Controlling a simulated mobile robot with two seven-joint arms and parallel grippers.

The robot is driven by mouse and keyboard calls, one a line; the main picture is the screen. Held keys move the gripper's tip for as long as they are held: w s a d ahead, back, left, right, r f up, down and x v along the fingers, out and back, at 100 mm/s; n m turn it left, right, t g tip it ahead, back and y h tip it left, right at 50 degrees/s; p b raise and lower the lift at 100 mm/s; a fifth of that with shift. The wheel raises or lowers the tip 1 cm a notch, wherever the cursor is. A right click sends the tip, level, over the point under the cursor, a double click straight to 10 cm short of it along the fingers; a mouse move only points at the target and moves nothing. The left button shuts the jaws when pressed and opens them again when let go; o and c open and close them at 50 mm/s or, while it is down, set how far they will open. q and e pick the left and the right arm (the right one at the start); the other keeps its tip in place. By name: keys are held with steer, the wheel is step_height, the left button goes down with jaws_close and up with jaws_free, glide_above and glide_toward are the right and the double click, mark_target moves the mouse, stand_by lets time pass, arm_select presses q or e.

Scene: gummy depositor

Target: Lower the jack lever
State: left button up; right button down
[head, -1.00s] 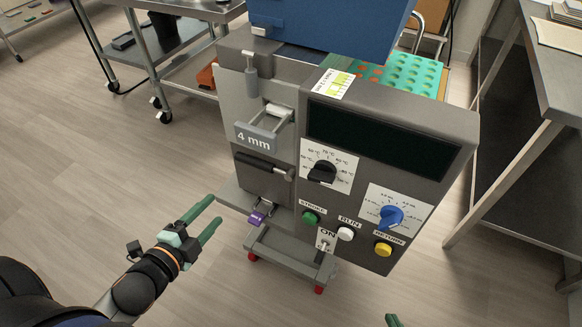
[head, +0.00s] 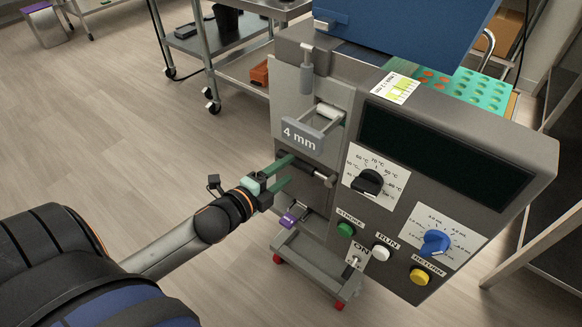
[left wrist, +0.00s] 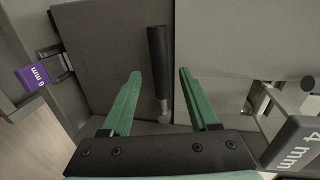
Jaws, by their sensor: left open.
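The jack lever appears to be the black bar handle (head: 312,171) with a metal end, on the front of the grey machine, below the 4 mm block (head: 303,136). In the left wrist view the black handle (left wrist: 158,62) lies between the two green fingers in the picture. My left gripper (head: 287,170) is open, its fingertips pointing at the machine front by the handle's left part. I cannot tell whether a finger touches the handle. My right gripper is out of view.
A purple 6 mm tag (head: 288,221) sticks out below the handle. Dials and coloured buttons, such as the green one (head: 345,229), sit to the right on the panel. A wheeled steel cart (head: 240,62) stands behind.

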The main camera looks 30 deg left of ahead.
arm_select(q)
steer(key=shift+x, duration=1.45)
steer(key=shift+c, duration=0.4)
jaws_close()
